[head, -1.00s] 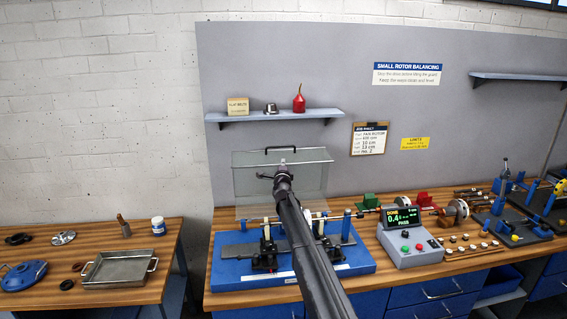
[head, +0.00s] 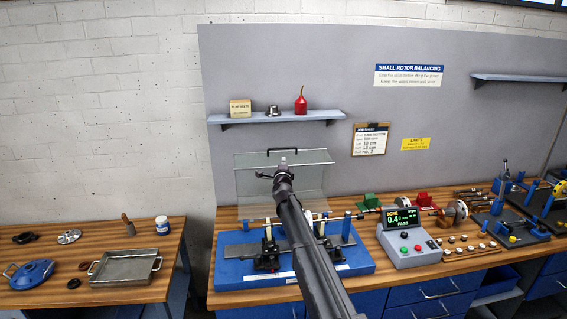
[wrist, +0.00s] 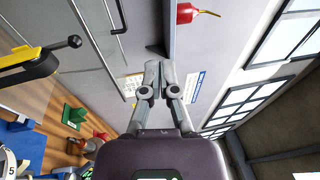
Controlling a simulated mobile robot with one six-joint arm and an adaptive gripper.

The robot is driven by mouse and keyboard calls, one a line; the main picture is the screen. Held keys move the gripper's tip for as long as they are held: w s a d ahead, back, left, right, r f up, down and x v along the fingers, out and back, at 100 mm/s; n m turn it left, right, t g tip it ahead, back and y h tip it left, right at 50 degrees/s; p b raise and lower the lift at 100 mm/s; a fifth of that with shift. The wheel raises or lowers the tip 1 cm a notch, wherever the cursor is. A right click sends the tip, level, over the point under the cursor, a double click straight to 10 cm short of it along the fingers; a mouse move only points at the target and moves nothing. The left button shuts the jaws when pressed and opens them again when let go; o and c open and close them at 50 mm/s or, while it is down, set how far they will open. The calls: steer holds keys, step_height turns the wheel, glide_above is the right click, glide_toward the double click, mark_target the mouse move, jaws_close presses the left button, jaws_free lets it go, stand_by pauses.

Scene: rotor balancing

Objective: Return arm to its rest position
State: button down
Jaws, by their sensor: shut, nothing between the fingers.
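My gripper (head: 281,165) is at the end of my dark arm, which reaches up from the bottom of the head view. It appears in front of the clear guard (head: 255,189) and above the blue balancing machine (head: 230,268). In the wrist view its fingers (wrist: 159,72) are together with nothing between them. The guard stands raised, with its black handle (head: 290,149) along the top edge. My arm hides part of the machine and of the guard. I cannot tell from the head view how far the gripper is from the guard.
A readout box (head: 412,245) shows DONE, 0.4 and PASS. A shelf (head: 240,118) holds a red oil can (head: 300,104). A metal tray (head: 126,268) sits on the left bench. Stands and small parts crowd the right bench. A gap separates the benches.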

steer(key=s+d+f+n+g+y+b, duration=0.1)
steer(key=s+d+f+n+g, duration=0.4)
steer(key=s, duration=0.3)
steer(key=s+d+f+n+g+y+b, duration=0.1)
steer(key=s+d+f+n+g+b, duration=0.2)
steer(key=s+f, duration=0.5)
steer(key=s+d+f+n+g+y, duration=0.1)
steer(key=s+d+f+n+g, duration=0.2)
steer(key=s+f+n, duration=0.4)
steer(key=s+d+f+n+g+h+b, duration=0.1)
steer(key=s+d+f+g, duration=0.2)
steer(key=s, duration=0.6)
steer(key=s+d+f+g+h+b, duration=0.1)
steer(key=s+d+f+g+h, duration=0.1)
steer(key=s+d, duration=0.5)
steer(key=s+d+f+n+g+h+b, duration=0.1)
steer(key=s+d+f+g, duration=0.3)
steer(key=s, duration=0.9)
steer(key=shift+d+n, duration=0.3)
steer(key=shift+d, duration=0.45)
steer(key=shift+a, duration=0.15)
